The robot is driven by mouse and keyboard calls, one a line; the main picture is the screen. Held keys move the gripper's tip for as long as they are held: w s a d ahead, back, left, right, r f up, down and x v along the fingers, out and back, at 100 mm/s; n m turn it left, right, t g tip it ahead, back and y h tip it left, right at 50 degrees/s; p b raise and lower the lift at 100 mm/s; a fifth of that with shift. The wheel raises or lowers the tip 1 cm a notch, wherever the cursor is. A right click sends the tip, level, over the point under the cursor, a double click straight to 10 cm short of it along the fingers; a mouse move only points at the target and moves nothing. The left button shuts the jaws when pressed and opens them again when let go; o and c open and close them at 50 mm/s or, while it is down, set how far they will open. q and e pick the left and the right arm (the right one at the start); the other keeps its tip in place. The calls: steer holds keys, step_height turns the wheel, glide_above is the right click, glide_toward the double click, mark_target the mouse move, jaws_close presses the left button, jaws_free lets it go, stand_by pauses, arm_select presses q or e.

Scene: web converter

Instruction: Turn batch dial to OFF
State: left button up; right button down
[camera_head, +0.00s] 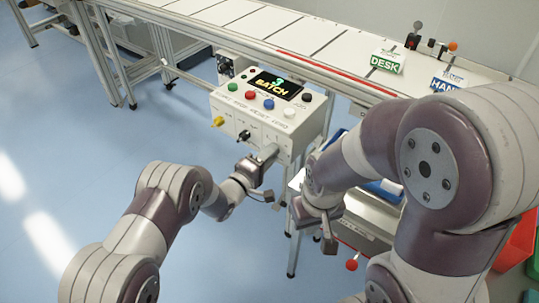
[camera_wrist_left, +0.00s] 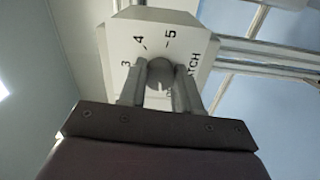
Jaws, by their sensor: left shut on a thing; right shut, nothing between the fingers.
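A white control box (camera_head: 285,133) with a screen reading BATCH (camera_head: 275,84) stands at the conveyor's side. My left gripper (camera_head: 268,154) is at the right end of the box's front face. In the left wrist view, its two fingers (camera_wrist_left: 157,88) are shut on a grey round dial (camera_wrist_left: 160,72), one on each side. The numbers 3, 4 and 5 show around the dial, and part of the word BATCH shows to the right. The lower side of the dial scale is hidden by the fingers; I cannot read OFF. My right gripper (camera_head: 328,232) is shut and empty, lower and to the right.
The box also carries a yellow knob (camera_head: 217,122), a black knob (camera_head: 244,136) and several coloured buttons. A white conveyor (camera_head: 300,38) runs behind it, with a DESK sign (camera_head: 386,62) and a blue sign (camera_head: 446,82). The floor at left is clear.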

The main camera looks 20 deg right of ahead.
arm_select(q)
steer(key=shift+f, duration=0.1)
steer(key=o, duration=1.1)
steer(key=shift+c, duration=0.2)
steer(key=p+v, duration=0.1)
steer(key=v, duration=1.1)
steer(key=shift+s+a+p, duration=0.3)
